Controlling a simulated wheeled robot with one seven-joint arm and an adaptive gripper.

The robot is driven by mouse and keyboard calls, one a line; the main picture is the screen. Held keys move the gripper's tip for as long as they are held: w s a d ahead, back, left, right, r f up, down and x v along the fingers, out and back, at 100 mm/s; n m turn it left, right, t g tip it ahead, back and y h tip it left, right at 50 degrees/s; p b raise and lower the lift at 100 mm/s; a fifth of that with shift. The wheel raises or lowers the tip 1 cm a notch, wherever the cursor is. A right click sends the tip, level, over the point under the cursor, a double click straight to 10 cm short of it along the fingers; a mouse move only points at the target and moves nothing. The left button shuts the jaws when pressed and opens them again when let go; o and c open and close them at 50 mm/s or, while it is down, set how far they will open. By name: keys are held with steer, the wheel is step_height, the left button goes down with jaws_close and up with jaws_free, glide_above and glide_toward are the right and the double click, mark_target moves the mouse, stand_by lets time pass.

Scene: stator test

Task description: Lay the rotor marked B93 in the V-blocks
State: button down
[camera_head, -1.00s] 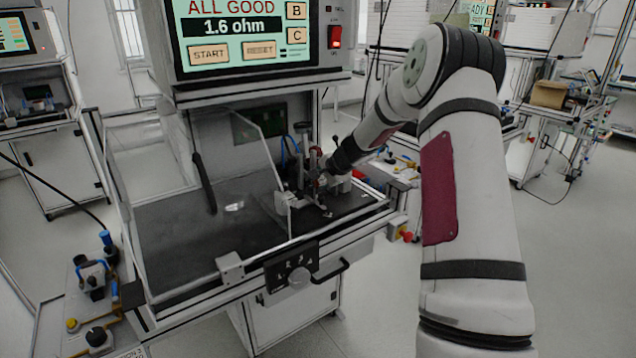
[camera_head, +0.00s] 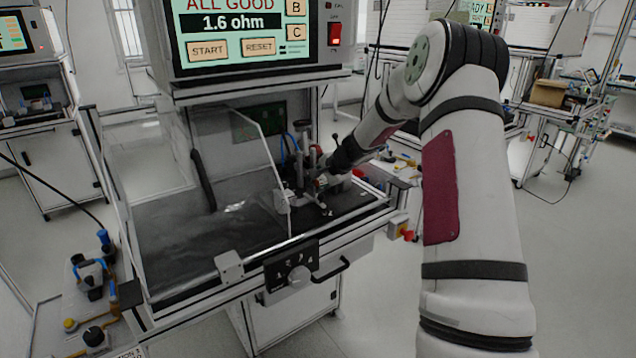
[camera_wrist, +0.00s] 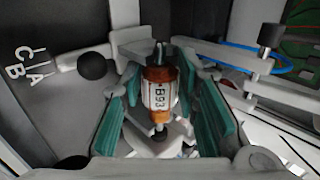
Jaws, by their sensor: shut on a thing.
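The rotor marked B93 (camera_wrist: 160,95) has copper-coloured windings and a white label, and shows upright in the wrist view. My gripper (camera_wrist: 159,84) is shut on it, with one teal-padded finger on each side. The rotor's shaft ends show above and below its body. Pale grey fixture blocks (camera_wrist: 135,54) lie around the shaft ends. I cannot tell whether the shaft rests in the V-blocks or is just above them. In the head view my gripper (camera_head: 319,183) is low over the bench fixture, and the rotor is too small to make out.
A clear shield (camera_head: 245,150) stands left of my gripper. A tall clamp post (camera_head: 306,155) is close beside it. In the wrist view a black ball knob (camera_wrist: 92,66) is at left, near A, B, C marks. A tester screen (camera_head: 240,25) reads ALL GOOD, 1.6 ohm.

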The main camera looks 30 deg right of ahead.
steer(key=c, duration=1.2)
jaws_free()
steer(key=shift+o, duration=0.2)
steer(key=v, duration=1.2)
